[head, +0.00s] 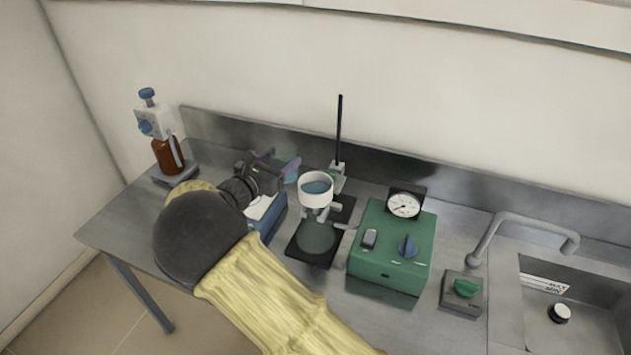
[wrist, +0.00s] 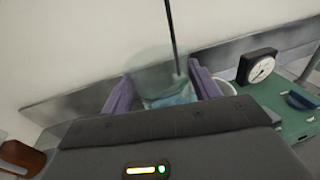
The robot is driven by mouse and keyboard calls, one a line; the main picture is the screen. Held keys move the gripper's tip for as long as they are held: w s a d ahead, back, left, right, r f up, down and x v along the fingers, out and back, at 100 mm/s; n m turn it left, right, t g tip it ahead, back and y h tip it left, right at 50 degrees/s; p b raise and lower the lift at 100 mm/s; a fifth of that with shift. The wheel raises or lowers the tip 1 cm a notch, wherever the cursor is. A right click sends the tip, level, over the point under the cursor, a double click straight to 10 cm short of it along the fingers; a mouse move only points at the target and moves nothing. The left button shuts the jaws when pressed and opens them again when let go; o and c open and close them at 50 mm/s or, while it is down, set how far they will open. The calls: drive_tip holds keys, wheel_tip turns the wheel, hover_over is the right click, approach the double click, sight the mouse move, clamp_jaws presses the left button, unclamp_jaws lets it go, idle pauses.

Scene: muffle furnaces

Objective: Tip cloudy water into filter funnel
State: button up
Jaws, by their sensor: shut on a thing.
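My gripper (head: 277,167) is shut on a clear glass beaker (wrist: 160,75), with a purple finger pad on each side of it. The beaker holds some bluish-grey liquid low down in the wrist view. In the head view the beaker is mostly hidden by the fingers. The white filter funnel (head: 315,196) stands on its support just right of my gripper, with bluish-grey liquid or a filter surface showing inside. In the wrist view the funnel's white rim (wrist: 229,87) shows behind the right finger. Whether the beaker is tilted is hard to tell.
The funnel's dark stand (head: 339,130) rises behind it. A green pump box (head: 391,250) with a gauge (head: 404,205) stands to the right, then a tap (head: 520,225) and sink. A blue-sided device (head: 266,214) lies below my gripper. A brown dispenser bottle (head: 168,156) stands far left.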

drive_tip(key=shift+r, duration=0.1)
drive_tip(key=shift+r+p, duration=1.85)
drive_tip(key=shift+r, duration=0.6)
drive_tip(key=shift+f, duration=0.1)
